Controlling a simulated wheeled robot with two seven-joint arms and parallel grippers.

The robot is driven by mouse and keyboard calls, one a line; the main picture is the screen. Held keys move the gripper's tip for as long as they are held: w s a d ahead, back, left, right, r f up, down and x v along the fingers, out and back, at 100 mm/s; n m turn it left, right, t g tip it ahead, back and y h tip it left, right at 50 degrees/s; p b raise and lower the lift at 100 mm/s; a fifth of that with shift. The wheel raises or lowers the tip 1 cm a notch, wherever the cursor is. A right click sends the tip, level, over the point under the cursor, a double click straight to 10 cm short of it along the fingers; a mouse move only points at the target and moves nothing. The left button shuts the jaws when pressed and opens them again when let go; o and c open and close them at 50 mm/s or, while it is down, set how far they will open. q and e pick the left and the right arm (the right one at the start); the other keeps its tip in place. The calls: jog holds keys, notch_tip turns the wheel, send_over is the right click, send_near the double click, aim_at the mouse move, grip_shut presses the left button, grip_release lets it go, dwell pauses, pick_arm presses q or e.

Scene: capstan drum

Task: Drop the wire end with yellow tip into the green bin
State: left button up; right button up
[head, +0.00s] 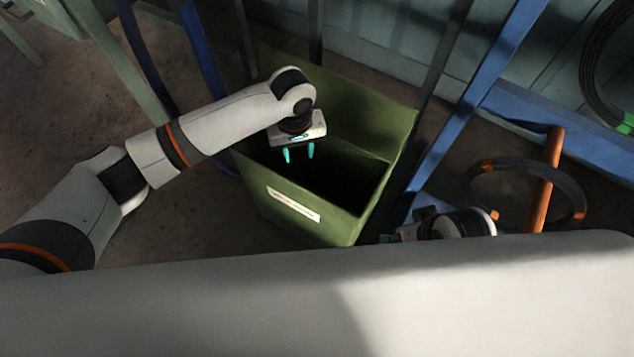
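The green bin (285,222) stands open on the floor in the middle, with a white label on its front wall. Its inside is in deep shadow, so I cannot tell what lies in it. My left gripper (299,154) is over the bin's opening, pointing down, its two teal fingers apart with nothing between them. My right gripper (387,238) shows only in part, low beside the bin's right front corner, and its fingers are too hidden to read. I see no wire end with a yellow tip.
A dark ring with orange bands (483,210) loops around an orange bar (546,180) at the right. A black cable coil (588,70) with a green end hangs at the upper right. Blue frame beams (478,90) stand right of the bin. Open floor lies to the left.

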pick_arm(q)
notch_tip(320, 180, up, 12)
jog(key=p, duration=0.4)
pick_arm(e)
jog(key=x, duration=0.7)
jog(key=shift+s+g, duration=0.2)
jog(key=shift+g, duration=0.1)
jog(key=shift+a, duration=0.15)
